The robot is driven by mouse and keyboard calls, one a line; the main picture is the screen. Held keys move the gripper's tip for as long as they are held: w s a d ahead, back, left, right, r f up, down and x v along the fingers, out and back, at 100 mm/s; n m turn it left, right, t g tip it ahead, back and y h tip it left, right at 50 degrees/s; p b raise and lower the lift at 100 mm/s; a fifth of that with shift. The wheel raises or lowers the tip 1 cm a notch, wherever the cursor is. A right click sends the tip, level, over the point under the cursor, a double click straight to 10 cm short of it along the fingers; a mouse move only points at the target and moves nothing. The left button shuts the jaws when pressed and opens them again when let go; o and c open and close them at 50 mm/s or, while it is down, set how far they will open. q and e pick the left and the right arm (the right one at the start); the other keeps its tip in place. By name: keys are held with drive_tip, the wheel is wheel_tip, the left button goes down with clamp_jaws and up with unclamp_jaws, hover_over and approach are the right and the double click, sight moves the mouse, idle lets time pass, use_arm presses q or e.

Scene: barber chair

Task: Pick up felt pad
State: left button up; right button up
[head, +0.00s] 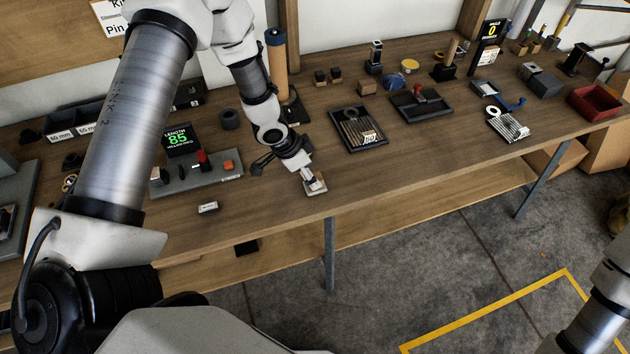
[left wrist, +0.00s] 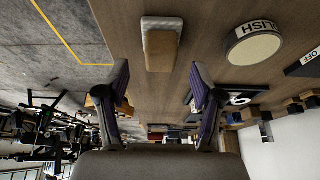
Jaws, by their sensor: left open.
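A small block with a tan top and a pale grey-white layer, which looks like the felt pad (left wrist: 162,45), lies on the wooden bench in the left wrist view. In the head view the pad (head: 316,187) is near the bench's front edge, partly covered by my left gripper (head: 308,174). In the left wrist view my left gripper (left wrist: 161,92) is open, its two fingers apart with nothing between them. The pad lies ahead of the fingertips, roughly centred between them. My right gripper is out of view.
A round tin (left wrist: 255,46) marked with letters stands beside the pad. A grey gauge base (head: 200,178) and a dark tray (head: 360,128) flank my left arm. Bare wood lies right of the pad.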

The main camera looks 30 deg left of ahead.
use_arm(q)
drive_tip(key=x, duration=0.4)
drive_tip(key=shift+w+f+p, duration=0.15)
drive_tip(key=shift+w+p, duration=0.1)
drive_tip(key=shift+p, duration=0.05)
drive_tip(key=shift+s, duration=0.25)
drive_tip(key=c, duration=1.2)
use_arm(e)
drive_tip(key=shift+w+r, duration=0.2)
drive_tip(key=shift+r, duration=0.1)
use_arm(q)
drive_tip(key=shift+c, duration=0.2)
